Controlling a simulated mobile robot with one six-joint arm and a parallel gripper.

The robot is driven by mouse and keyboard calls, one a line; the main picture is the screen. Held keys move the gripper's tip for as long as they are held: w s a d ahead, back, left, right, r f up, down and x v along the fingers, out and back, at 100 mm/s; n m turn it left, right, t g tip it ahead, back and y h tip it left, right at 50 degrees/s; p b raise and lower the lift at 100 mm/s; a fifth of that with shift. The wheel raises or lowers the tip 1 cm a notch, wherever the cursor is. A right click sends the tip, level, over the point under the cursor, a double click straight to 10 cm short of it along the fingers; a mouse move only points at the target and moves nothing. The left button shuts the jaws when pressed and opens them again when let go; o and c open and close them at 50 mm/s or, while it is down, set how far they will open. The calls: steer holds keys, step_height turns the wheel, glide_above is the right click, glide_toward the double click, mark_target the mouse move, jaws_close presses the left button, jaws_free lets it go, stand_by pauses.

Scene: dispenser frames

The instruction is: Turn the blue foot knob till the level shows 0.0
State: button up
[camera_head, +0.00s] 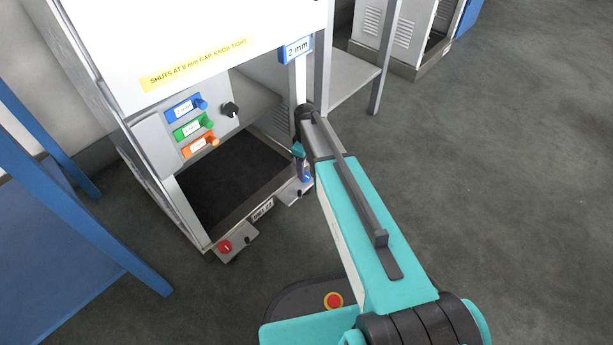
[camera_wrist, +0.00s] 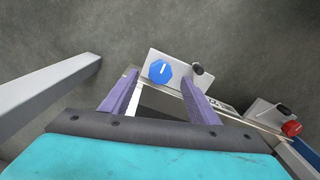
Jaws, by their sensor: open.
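The blue foot knob (camera_wrist: 160,71) with a white pointer line sits on a small grey plate (camera_wrist: 178,66) at the foot of the machine. In the head view the blue knob (camera_head: 307,177) shows only in part beside my arm. My gripper (camera_wrist: 160,78) is open, its two purple fingers on either side of the knob in the wrist view; I cannot tell whether they touch it. In the head view my gripper (camera_head: 299,152) is mostly hidden by my arm. A blue sign (camera_head: 297,49) reads "2 mm". I see no level reading of 0.0.
A red foot knob (camera_head: 225,247) is on the machine's other corner; it also shows in the wrist view (camera_wrist: 291,128). The panel has blue, green and orange knobs (camera_head: 207,122) and a black knob (camera_head: 231,109). A blue table (camera_head: 75,215) stands left. Floor at right is clear.

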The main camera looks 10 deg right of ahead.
mark_target(306, 175)
steer(key=shift+f+b, duration=0.95)
steer(key=shift+f, duration=1.55)
steer(key=shift+c, duration=0.3)
steer(key=c, duration=1)
